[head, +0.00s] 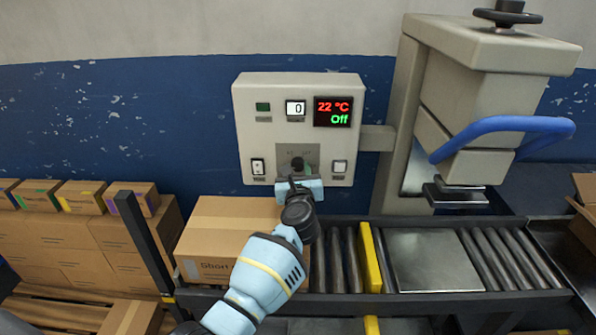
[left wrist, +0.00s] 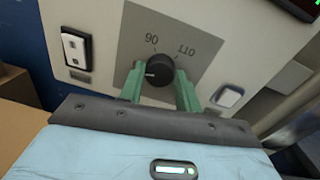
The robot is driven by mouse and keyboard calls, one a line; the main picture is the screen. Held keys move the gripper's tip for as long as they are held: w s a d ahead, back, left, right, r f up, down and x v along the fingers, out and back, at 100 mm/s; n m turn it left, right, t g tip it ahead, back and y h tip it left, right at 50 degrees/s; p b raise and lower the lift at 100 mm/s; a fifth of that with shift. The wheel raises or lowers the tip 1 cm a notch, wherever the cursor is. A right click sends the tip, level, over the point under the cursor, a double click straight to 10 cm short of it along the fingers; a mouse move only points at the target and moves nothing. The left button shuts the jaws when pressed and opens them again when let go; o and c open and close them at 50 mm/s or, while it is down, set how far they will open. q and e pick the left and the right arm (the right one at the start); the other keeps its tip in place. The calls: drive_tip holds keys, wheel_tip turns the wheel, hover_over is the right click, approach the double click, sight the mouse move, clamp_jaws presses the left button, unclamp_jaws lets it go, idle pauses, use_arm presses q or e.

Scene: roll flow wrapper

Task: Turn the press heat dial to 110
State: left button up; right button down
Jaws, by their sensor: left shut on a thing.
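The heat dial is a round black knob (left wrist: 158,71) on a grey plate with the marks 90 and 110, seen in the left wrist view. A pale line on the knob points left, away from the 110 mark. My left gripper (left wrist: 160,85) has its green fingers on either side of the knob, shut on it. In the head view the left gripper (head: 298,170) covers most of the dial. The control panel (head: 262,140) has a red and green display (head: 333,112) reading 22 °C and Off. My right gripper is not in view.
A rocker switch (head: 257,167) is left of the dial and a pale button (head: 339,167) right of it. The press with a blue handle (head: 500,125) stands at the right.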

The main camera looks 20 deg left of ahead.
use_arm(q)
drive_tip(key=shift+m, duration=0.4)
drive_tip(key=m+p, duration=0.1)
drive_tip(key=m, duration=0.4)
drive_tip(key=shift+m, duration=0.3)
drive_tip(key=m+p, duration=0.1)
drive_tip(key=m, duration=0.2)
drive_tip(key=shift+m+t, duration=0.3)
drive_tip(key=shift+m, duration=0.1)
drive_tip(key=m, duration=0.3)
drive_tip(key=shift+m+h+p, duration=0.35)
drive_tip(key=shift+m+h, duration=0.05)
drive_tip(key=m, duration=0.3)
drive_tip(key=shift+m+p, duration=0.35)
drive_tip(key=shift+m, duration=0.05)
drive_tip(key=m, duration=0.4)
drive_tip(key=shift+t+h+p, duration=0.3)
drive_tip(key=m, duration=0.4)
drive_tip(key=shift+a+p, duration=0.1)
drive_tip(key=shift+p, duration=0.25)
drive_tip(key=shift+f+m+h, duration=0.1)
drive_tip(key=shift+m+h, duration=0.2)
drive_tip(key=shift+m, duration=1.4)
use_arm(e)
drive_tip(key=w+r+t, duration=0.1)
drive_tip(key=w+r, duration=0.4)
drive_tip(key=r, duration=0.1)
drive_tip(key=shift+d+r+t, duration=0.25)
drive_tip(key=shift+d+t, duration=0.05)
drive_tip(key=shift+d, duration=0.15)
